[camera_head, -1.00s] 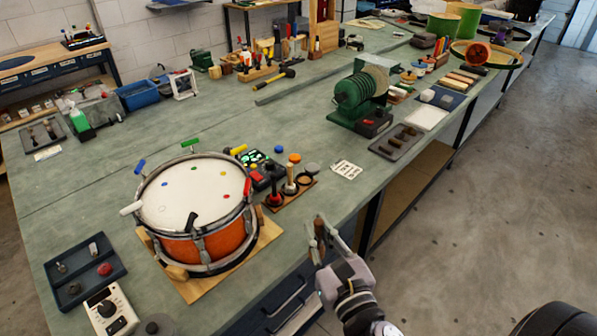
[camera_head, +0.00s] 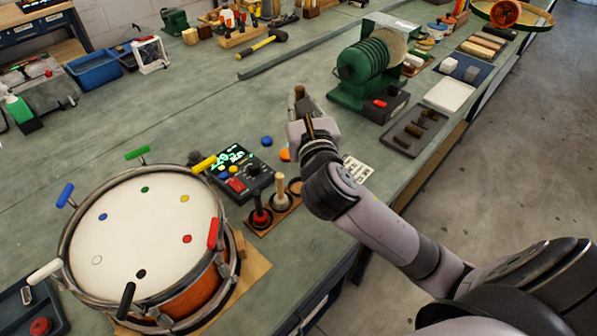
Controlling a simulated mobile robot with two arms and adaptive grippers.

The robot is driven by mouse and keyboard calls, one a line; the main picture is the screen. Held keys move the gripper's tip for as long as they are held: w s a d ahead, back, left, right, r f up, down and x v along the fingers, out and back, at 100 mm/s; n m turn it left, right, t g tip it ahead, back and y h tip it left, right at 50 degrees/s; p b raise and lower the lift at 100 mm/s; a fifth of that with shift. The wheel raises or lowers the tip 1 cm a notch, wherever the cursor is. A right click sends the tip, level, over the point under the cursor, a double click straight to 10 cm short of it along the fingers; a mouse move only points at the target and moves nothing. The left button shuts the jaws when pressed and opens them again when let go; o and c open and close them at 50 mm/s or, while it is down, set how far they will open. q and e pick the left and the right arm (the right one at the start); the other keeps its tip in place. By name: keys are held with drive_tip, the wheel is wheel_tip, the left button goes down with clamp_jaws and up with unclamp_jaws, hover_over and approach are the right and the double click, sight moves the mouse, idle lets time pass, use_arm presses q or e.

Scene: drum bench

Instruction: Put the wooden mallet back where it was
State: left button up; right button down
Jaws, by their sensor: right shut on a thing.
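My right gripper (camera_head: 304,108) reaches in from the lower right over the bench, beyond the small tool stand. It is shut on a slim brown wooden piece (camera_head: 299,92), seemingly the wooden mallet, mostly hidden by the fingers; its end shows above them. The wooden stand (camera_head: 262,229) is by the drum's right side. It holds a red and black tool (camera_head: 260,216) and a pale-handled tool (camera_head: 281,190); a dark ring (camera_head: 295,187) at its far end looks empty. My left gripper is not in view.
The drum (camera_head: 150,235) with coloured tuning handles fills the lower left. A black control box (camera_head: 243,178) stands next to the stand. A green ribbed machine (camera_head: 362,68) is right of my gripper. A black and yellow hammer (camera_head: 263,43) lies further back. Open bench lies left of my gripper.

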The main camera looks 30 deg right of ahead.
wheel_tip(320, 180, down, 18)
drive_tip(key=b, duration=0.4)
drive_tip(key=shift+s+f, duration=0.15)
drive_tip(key=shift+f, duration=0.05)
drive_tip(key=shift+f, duration=0.2)
drive_tip(key=c, duration=1.7)
unclamp_jaws()
drive_tip(key=shift+o, duration=0.2)
drive_tip(key=shift+r, duration=0.1)
